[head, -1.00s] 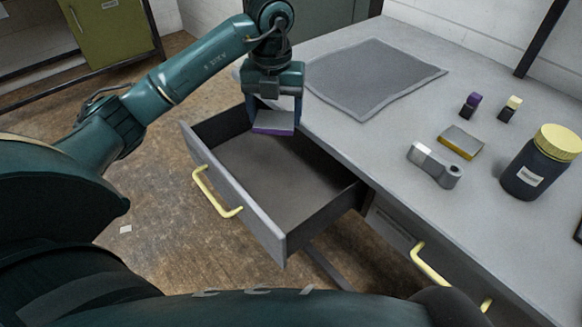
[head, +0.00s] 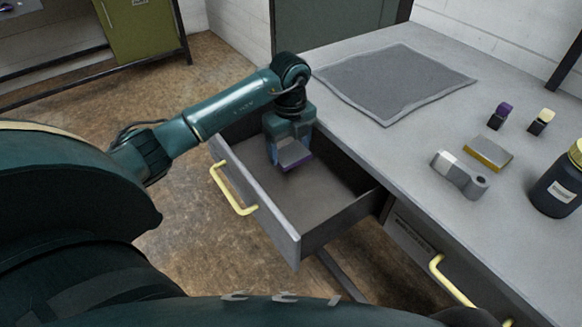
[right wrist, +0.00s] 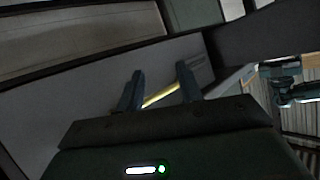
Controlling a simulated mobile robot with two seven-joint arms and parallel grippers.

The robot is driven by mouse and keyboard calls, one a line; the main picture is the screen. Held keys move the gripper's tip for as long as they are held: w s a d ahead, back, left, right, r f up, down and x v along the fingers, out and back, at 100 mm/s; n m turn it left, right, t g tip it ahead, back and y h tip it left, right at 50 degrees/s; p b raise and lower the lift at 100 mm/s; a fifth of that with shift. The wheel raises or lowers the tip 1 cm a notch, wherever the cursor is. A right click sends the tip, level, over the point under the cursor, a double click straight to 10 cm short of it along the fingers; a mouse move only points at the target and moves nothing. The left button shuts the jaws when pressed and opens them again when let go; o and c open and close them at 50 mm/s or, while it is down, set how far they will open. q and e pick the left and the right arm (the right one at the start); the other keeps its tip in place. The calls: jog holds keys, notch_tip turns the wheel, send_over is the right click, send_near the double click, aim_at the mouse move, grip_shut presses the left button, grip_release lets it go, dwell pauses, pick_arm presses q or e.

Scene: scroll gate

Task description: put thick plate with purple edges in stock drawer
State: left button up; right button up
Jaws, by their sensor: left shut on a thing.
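The thick plate with purple edges (head: 293,155) is grey on its face and shows a purple edge along its lower side. My left gripper (head: 287,144) is shut on it and holds it inside the outline of the open stock drawer (head: 325,180), near its back left part. I cannot tell whether the plate touches the drawer floor. The drawer is pulled out and otherwise looks empty, with a yellow handle (head: 233,190) on its front. My right gripper (right wrist: 160,88) shows in the right wrist view with its two fingers apart and nothing between them.
On the bench are a grey mat (head: 395,82), a plate with yellow edges (head: 488,152), a grey metal part (head: 460,174), a purple-topped block (head: 500,115), a yellow-topped block (head: 541,121) and a dark jar (head: 558,188). A closed drawer with a yellow handle (head: 452,281) is at right.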

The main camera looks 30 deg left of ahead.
aim_at(290, 176)
pick_arm(q)
jog(key=shift+f, duration=1.45)
notch_tip(290, 176, down, 4)
jog(key=shift+r, duration=0.15)
jog(key=shift+w+f, duration=0.1)
jog(key=shift+f, duration=0.1)
pick_arm(e)
jog(key=shift+s+d+r, duration=0.15)
jog(key=shift+d, duration=0.05)
pick_arm(q)
jog(key=shift+f+b, duration=0.15)
jog(key=shift+b, duration=0.2)
jog(key=o, duration=1.1)
jog(key=shift+o, duration=0.2)
